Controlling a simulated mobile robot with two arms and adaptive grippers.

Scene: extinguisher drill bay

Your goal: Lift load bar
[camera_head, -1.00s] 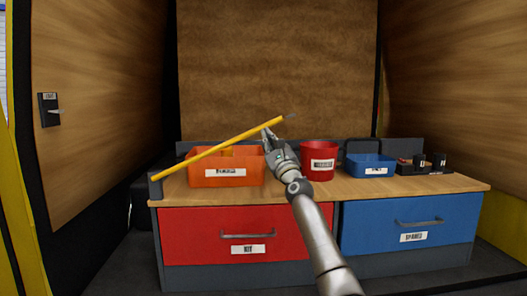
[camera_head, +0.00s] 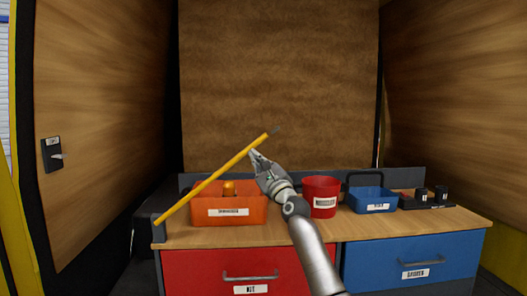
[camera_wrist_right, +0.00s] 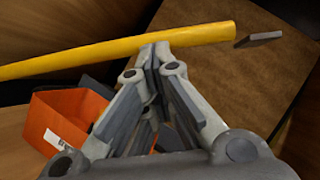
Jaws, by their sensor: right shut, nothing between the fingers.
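The yellow load bar (camera_head: 212,179) is tilted in the head view. Its lower left end is by the left end of the bench and its upper right end is raised, with a dark tip. My right gripper (camera_head: 255,155) is shut, with its fingertips just below the bar near the raised end. In the right wrist view the closed fingertips (camera_wrist_right: 155,50) meet or nearly meet the underside of the bar (camera_wrist_right: 120,47), with nothing between them. Whether they touch is hard to tell. My left gripper is not in view.
An orange bin (camera_head: 228,212) stands on the wooden bench below the bar. A red bucket (camera_head: 321,197), a blue tray (camera_head: 371,200) and a dark holder (camera_head: 428,199) stand to the right. Red (camera_head: 225,265) and blue (camera_head: 412,262) drawers are shut below.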

